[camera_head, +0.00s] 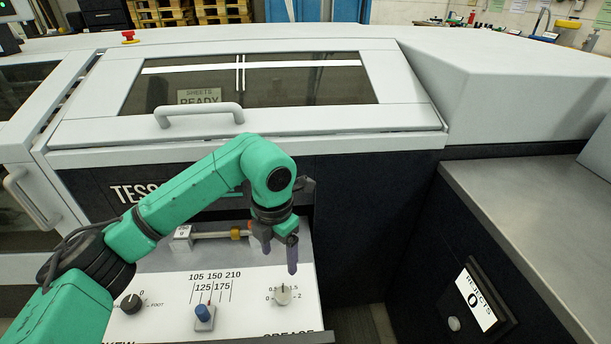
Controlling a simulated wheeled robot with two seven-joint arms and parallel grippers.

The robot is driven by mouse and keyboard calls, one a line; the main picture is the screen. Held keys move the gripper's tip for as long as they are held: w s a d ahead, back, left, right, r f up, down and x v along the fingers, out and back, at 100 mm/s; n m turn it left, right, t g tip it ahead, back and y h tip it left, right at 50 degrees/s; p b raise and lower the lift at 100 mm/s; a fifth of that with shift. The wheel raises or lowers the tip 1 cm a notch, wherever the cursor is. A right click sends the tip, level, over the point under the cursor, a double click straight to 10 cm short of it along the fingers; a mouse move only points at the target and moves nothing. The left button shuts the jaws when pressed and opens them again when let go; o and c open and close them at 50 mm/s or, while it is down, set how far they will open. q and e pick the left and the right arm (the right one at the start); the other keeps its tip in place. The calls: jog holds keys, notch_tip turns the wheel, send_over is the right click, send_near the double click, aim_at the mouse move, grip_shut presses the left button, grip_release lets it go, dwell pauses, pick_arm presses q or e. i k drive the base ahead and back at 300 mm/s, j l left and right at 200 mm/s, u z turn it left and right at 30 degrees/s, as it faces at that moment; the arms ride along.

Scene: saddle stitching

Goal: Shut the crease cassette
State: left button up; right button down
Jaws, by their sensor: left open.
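The crease cassette (250,316) is a white-topped drawer that stands out from the dark front of the machine at the lower middle. Its top carries a scale from 105 to 210, a blue knob (203,314), a black dial (131,303) and a light dial (282,294). A rod with a brass collar (236,234) lies across its rear part. The lettering at its front edge is partly cut off by the picture. My left gripper (279,258) is open, pointing down over the right rear part of the cassette, and looks empty. My left arm hides part of the cassette and machine front. My right gripper is out of view.
The machine's shut window cover (285,118) with a grey handle (199,113) is above and behind the cassette. A grey side table (540,205) and a rejects panel (477,303) are at the right. A red emergency button (128,37) sits on top at the left.

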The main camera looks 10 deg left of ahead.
aim_at(242, 281)
jog(key=k, duration=1.5)
